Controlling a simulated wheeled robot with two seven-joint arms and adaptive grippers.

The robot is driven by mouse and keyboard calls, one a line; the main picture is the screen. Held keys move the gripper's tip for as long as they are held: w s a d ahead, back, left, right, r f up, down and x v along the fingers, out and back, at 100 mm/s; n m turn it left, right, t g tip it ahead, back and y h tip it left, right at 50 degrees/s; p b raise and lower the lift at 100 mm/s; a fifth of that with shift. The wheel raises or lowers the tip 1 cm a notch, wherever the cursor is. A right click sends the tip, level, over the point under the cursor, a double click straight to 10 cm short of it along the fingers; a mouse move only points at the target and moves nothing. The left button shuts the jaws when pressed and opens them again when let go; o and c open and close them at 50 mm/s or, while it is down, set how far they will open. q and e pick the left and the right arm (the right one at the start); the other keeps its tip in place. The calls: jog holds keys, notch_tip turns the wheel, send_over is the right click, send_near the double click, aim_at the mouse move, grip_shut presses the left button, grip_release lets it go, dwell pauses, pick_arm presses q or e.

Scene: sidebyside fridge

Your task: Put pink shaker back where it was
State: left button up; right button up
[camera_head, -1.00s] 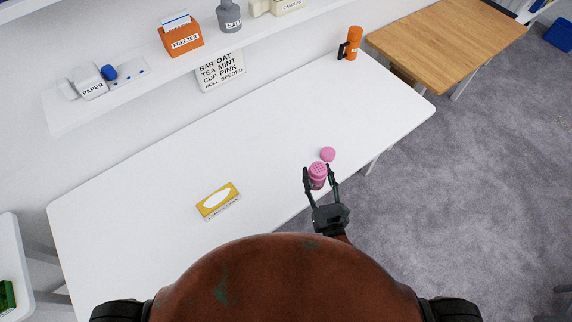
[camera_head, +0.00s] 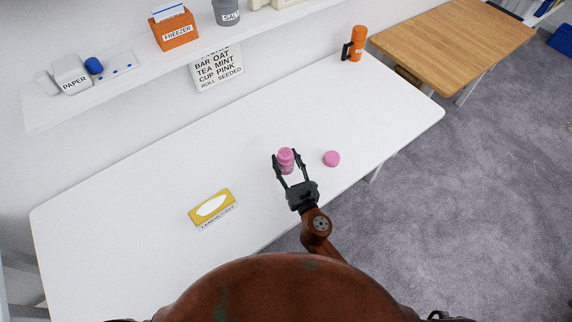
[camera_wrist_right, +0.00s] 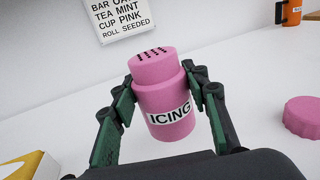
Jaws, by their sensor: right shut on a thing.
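The pink shaker (camera_head: 286,156) is upright between the fingers of my right gripper (camera_head: 288,168), over the white table (camera_head: 130,190). In the right wrist view the shaker (camera_wrist_right: 165,98) has a label reading ICING and a top with dark holes. The right gripper (camera_wrist_right: 165,112) is shut on its sides. I cannot tell whether its base touches the table. A round pink piece, like a lid (camera_head: 331,158), lies on the table to the right of the shaker and also shows at the right edge of the wrist view (camera_wrist_right: 303,116). My left gripper is not in view.
A yellow lemon cake box (camera_head: 211,206) lies on the table to the left. An orange flask (camera_head: 355,44) stands at the far right corner. A wall shelf (camera_head: 125,77) holds several containers above a sign (camera_head: 217,68).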

aim_at(286, 163)
jog(key=shift+w+f+b, duration=0.4)
jog(key=shift+w+f, duration=0.25)
jog(key=shift+f, duration=0.15)
jog(key=f+b, duration=0.3)
jog(key=f, duration=0.1)
jog(key=shift+w, duration=0.25)
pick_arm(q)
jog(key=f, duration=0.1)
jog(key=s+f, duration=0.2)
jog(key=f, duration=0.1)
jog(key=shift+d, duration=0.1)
pick_arm(e)
jog(key=shift+r, duration=0.25)
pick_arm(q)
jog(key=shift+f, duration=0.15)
pick_arm(e)
jog(key=shift+f, duration=0.1)
jog(key=o, duration=0.8)
jog(key=shift+f, duration=0.1)
jog(key=shift+c, duration=0.2)
jog(key=o, duration=0.4)
jog(key=shift+o, duration=0.2)
